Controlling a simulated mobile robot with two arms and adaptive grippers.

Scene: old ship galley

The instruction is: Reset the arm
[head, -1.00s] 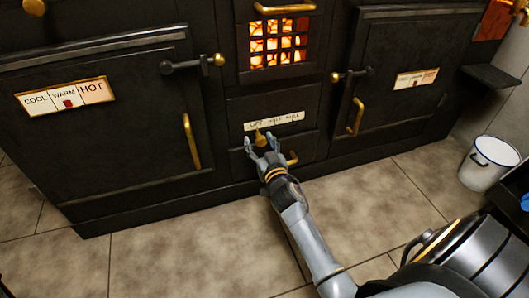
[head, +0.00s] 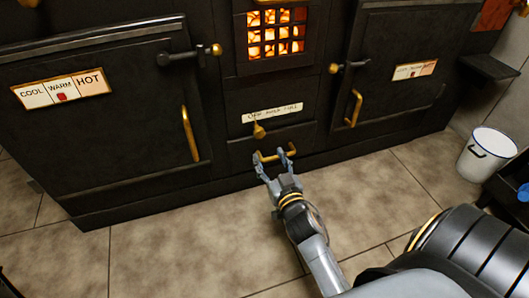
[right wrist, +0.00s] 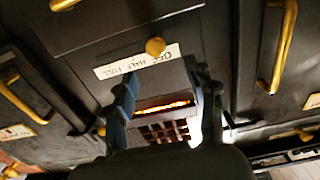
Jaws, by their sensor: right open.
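My right gripper (head: 275,166) is open, with nothing between its fingers. In the head view it stands just in front of the lower middle of the black stove (head: 225,120), by a small brass handle (head: 268,158). I cannot tell whether a finger touches that handle. A brass knob (head: 259,131) with a white label strip (head: 272,113) sits above the gripper. In the right wrist view the knob (right wrist: 155,47) and label (right wrist: 137,62) show beyond the open fingers (right wrist: 164,100). My left gripper is not in view.
A left oven door (head: 100,110) and a right oven door (head: 405,75) flank a glowing grate (head: 276,33). A white bucket (head: 486,153) stands on the floor at the right. The tiled floor (head: 180,250) in front of the stove is clear.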

